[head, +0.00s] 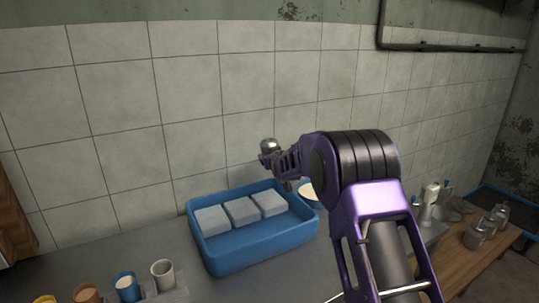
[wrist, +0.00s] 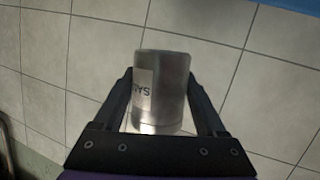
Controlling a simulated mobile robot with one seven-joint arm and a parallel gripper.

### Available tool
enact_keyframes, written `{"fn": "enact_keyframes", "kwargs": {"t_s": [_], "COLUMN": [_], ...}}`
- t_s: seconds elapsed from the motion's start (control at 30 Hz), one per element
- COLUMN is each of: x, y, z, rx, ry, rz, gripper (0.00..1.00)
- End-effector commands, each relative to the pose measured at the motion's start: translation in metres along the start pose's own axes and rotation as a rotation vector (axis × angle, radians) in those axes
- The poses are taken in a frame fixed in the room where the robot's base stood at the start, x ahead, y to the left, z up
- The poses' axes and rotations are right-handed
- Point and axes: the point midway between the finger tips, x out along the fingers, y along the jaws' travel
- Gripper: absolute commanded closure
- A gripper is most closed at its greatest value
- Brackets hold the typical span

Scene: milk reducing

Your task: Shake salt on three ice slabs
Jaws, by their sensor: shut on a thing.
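My gripper (wrist: 160,95) is shut on a metal salt shaker (wrist: 161,88), with one finger on each side. Its pale label with dark letters shows in the wrist view. In the head view the shaker (head: 267,145) is held up in front of the tiled wall, above the back right of a blue tray (head: 238,258). Three pale ice slabs lie in a row along the tray's back: a left slab (head: 212,220), a middle slab (head: 242,211) and a right slab (head: 269,204). The slabs are apart from the shaker. I cannot tell whether salt lies on them.
Several cups stand at the front left, among them a blue one (head: 126,287) and a grey one (head: 163,274). A pale round dish (head: 309,191) is partly hidden behind my arm. Glass jars (head: 478,234) stand on a wooden surface at right. The tiled wall (head: 118,121) rises close behind the tray.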

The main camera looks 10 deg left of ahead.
Motion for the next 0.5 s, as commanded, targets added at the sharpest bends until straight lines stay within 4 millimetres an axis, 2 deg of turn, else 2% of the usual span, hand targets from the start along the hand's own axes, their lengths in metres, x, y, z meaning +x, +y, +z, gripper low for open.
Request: {"fn": "enact_keyframes", "kwargs": {"t_s": [0.5], "x": [0.007], "y": [0.021], "z": [0.022], "rx": [-0.572], "ry": [0.0], "rz": [0.174], "gripper": [0.98]}}
